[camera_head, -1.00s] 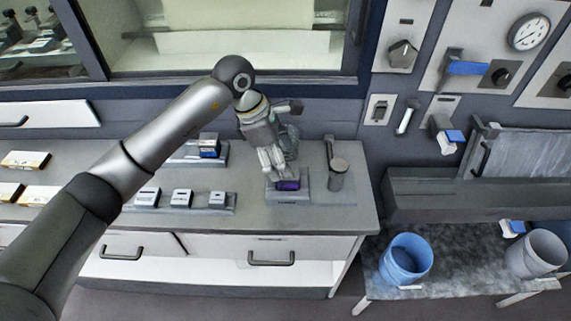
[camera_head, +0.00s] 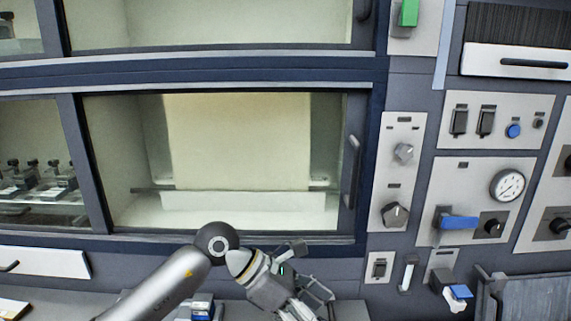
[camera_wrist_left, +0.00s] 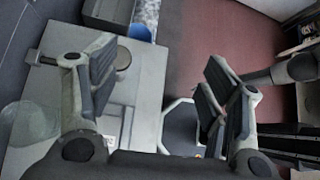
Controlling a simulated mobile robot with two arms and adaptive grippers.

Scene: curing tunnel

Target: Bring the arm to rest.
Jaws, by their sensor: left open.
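My left arm comes in from the bottom left of the head view. My left gripper (camera_head: 305,303) is in front of the cabinet's lower edge, above the worktop, and its fingertips run toward the bottom edge of the picture. In the left wrist view my left gripper (camera_wrist_left: 160,85) has its two fingers wide apart with nothing between the pads. The pale worktop (camera_wrist_left: 80,75) lies behind and below the fingers. The purple item from the earlier view is out of the head picture. My right gripper is in neither view.
A glass-fronted chamber (camera_head: 100,235) fills the wall behind the arm, with a handle (camera_head: 352,170) at its right. Control panels with a blue lever (camera_head: 459,222) and a dial (camera_head: 507,186) are right of it.

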